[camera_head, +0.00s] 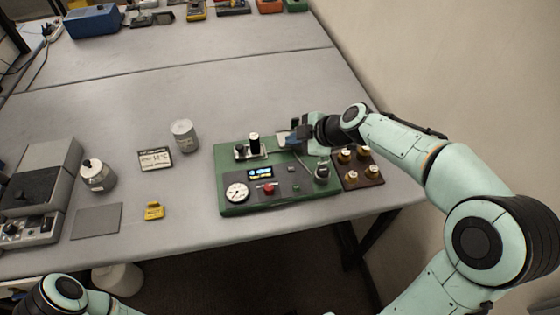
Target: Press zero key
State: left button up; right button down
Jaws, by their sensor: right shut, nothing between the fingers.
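A green instrument panel (285,205) lies on the grey table. It carries a small lit display (260,172), a red button (268,188), a round white dial gauge (237,192) and small buttons to the right of the display. No zero label can be read, so I cannot tell which key is the zero key. My right gripper (286,138) is shut and empty over the panel's back right part, with its fingers pointing left. I cannot tell whether it touches anything. Only part of my left arm shows at the bottom left; its gripper is out of view.
A black-topped cylinder (254,143) stands at the panel's back left. A wooden block with brass weights (370,172) sits at its right. A grey canister (184,135), a card sign (155,159), a yellow item (154,211) and a grey device (40,180) are to the left.

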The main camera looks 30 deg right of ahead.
aim_at(293, 170)
pick_arm(q)
jog(key=shift+s+d, duration=0.1)
jog(key=shift+s, duration=0.05)
pick_arm(e)
jog(key=shift+s, duration=0.2)
notch_tip(293, 170, down, 9)
jog(key=b, duration=0.5)
jog(key=shift+r, duration=0.15)
jog(key=shift+b, duration=0.35)
pick_arm(q)
jog(key=s+f, duration=0.3)
jog(key=f, duration=0.3)
jog(key=shift+s+f, duration=0.3)
jog(key=shift+f, duration=0.1)
pick_arm(e)
jog(key=shift+w, duration=0.1)
dwell(0.6)
pick_arm(q)
jog(key=shift+s+f+g+b, duration=0.3)
jog(key=shift+f+b, duration=0.6)
pick_arm(e)
jog(key=shift+f, duration=0.5)
